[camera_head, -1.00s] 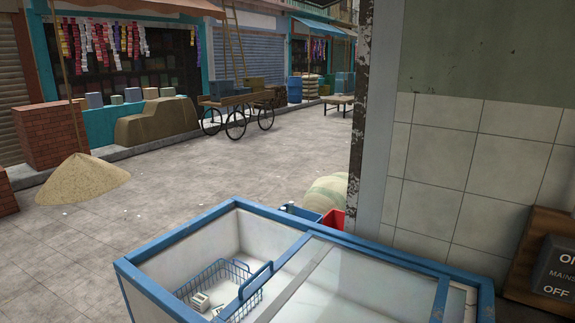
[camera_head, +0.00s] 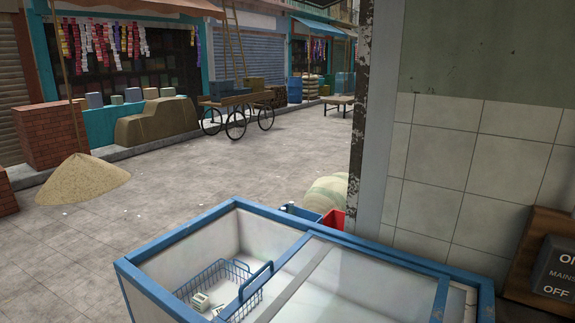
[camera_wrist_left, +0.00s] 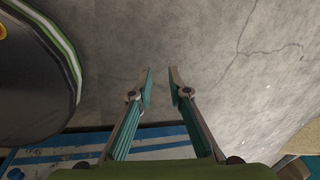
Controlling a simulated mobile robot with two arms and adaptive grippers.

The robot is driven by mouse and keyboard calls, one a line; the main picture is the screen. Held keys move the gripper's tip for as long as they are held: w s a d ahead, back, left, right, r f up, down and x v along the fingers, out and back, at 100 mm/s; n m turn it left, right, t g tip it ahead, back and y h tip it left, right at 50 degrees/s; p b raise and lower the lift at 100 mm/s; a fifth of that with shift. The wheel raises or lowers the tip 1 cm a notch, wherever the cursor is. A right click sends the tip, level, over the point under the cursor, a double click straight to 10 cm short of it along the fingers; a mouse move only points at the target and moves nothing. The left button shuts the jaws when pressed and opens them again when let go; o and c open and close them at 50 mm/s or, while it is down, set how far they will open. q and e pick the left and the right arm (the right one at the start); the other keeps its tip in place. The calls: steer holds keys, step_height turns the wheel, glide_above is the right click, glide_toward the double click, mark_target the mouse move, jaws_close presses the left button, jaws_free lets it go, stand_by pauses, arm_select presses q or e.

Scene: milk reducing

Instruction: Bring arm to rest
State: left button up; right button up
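My left gripper (camera_wrist_left: 160,88) shows in the left wrist view. Its two fingers stand apart with a gap between them and nothing in the gap. Grey concrete-like surface (camera_wrist_left: 225,40) lies beyond the fingertips. Neither gripper shows in the head view, and my arms are not visible there. My right gripper is in neither view.
A blue-framed chest freezer (camera_head: 170,235) stands in front, its glass lid (camera_head: 325,285) partly open. A blue wire basket (camera_head: 240,270) inside holds a small white carton (camera_head: 201,301). A tiled wall (camera_head: 470,175) is at right with a mains switch box (camera_head: 555,270). The street (camera_head: 230,165) is open.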

arm_select(q)
steer(key=d+f+n+h, duration=0.1)
steer(key=d+f+h, duration=0.2)
steer(key=d, duration=1.9)
steer(key=f+b, duration=0.3)
steer(key=s+d+f+b, duration=0.1)
steer(key=f, duration=0.1)
steer(key=shift+b, duration=0.3)
steer(key=shift+w+r, duration=0.1)
steer(key=shift+w, duration=0.05)
